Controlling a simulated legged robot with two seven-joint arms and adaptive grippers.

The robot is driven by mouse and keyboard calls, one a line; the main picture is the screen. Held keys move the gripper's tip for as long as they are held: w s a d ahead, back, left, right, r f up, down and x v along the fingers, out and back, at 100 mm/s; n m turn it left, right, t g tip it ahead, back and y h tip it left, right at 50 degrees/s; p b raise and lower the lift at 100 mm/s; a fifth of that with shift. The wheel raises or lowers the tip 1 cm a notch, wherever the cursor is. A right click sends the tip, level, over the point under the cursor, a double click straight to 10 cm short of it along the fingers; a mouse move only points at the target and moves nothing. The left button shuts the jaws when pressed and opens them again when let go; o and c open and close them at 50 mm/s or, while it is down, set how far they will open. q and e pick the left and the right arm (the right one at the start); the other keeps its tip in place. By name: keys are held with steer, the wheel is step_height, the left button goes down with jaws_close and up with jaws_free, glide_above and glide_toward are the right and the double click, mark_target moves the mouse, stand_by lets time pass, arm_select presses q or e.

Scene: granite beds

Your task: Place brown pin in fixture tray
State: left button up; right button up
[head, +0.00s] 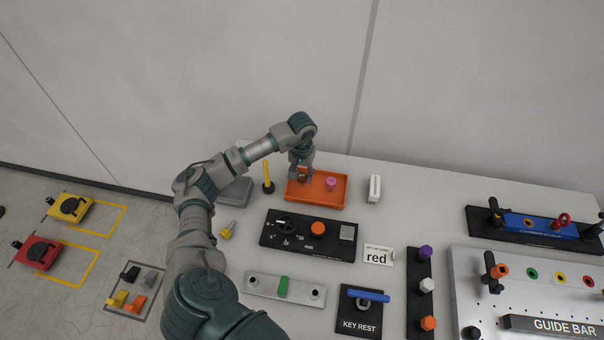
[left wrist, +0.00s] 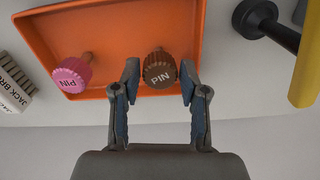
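The brown pin (left wrist: 159,72), with "PIN" on its knurled head, is at the orange fixture tray (head: 329,194), near the tray's edge in the left wrist view (left wrist: 108,96). My left gripper (left wrist: 160,82) has its fingers on either side of the pin's head, with a narrow gap showing at each side, so it looks open around the pin. In the head view my left gripper (head: 301,174) is over the tray's left part and mostly hides the brown pin. A pink pin (left wrist: 72,75) is in the tray too, also in the head view (head: 331,184). My right gripper is not in view.
A yellow post on a black base (head: 267,178) stands just left of the tray. A white block (head: 374,189) stands to its right. A black control panel (head: 309,235) lies in front. Bare table shows between tray and panel.

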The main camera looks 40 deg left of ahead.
mark_target(303, 176)
arm_select(q)
steer(key=shift+o, duration=0.5)
steer(key=shift+d, duration=0.15)
steer(key=shift+d+r, duration=0.2)
steer(key=shift+d, duration=0.25)
steer(key=shift+r, duration=0.3)
step_height(303, 176, up, 11)
steer(key=shift+r, duration=0.2)
steer(key=shift+a+f, duration=0.1)
steer(key=shift+a, duration=0.25)
